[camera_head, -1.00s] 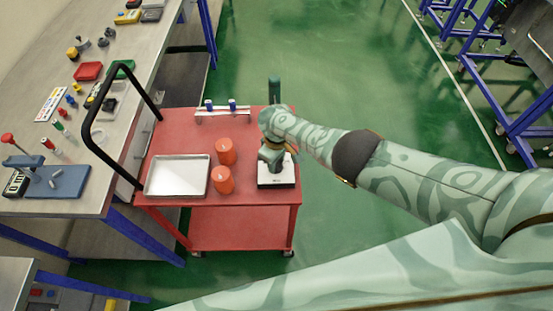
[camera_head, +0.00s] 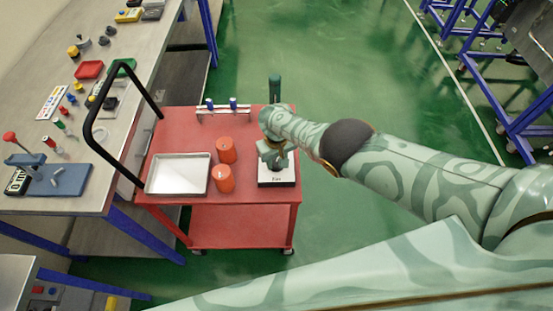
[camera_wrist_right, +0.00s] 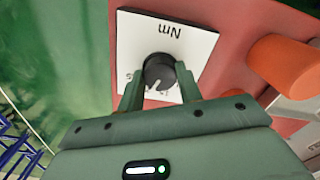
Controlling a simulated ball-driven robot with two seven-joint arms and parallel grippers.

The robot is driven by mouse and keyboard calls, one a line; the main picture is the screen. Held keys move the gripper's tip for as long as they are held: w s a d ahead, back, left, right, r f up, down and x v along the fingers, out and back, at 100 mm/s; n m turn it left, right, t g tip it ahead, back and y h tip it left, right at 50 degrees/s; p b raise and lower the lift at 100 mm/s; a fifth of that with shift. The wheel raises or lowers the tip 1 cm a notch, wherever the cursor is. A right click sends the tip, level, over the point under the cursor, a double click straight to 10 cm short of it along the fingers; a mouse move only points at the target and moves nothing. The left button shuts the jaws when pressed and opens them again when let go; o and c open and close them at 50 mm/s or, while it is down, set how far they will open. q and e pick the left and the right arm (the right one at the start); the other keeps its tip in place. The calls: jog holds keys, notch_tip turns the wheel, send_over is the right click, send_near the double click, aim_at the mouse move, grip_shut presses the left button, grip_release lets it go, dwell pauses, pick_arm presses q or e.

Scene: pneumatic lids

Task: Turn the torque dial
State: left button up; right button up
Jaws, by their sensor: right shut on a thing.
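The torque dial is a dark round knob (camera_wrist_right: 159,72) on a white plate (camera_wrist_right: 188,44) marked "Nm" in the right wrist view. In the head view the white plate (camera_head: 284,177) lies at the right front of the red cart. My right gripper (camera_wrist_right: 158,85) is shut on the knob, one finger on each side. In the head view my right gripper (camera_head: 274,160) points down over the plate and hides the knob. My left gripper is not in view.
The red cart (camera_head: 243,213) also carries two orange cylinders (camera_head: 226,150), a silver tray (camera_head: 178,174) and a small rack (camera_head: 222,110) with blue pieces. A grey workbench (camera_head: 85,125) with many small parts stands at the left.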

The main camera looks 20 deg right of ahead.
aim_at(276, 162)
jog(key=o, duration=1)
notch_tip(276, 162, up, 16)
jog(key=p, duration=1.5)
jog(key=shift+r, duration=0.2)
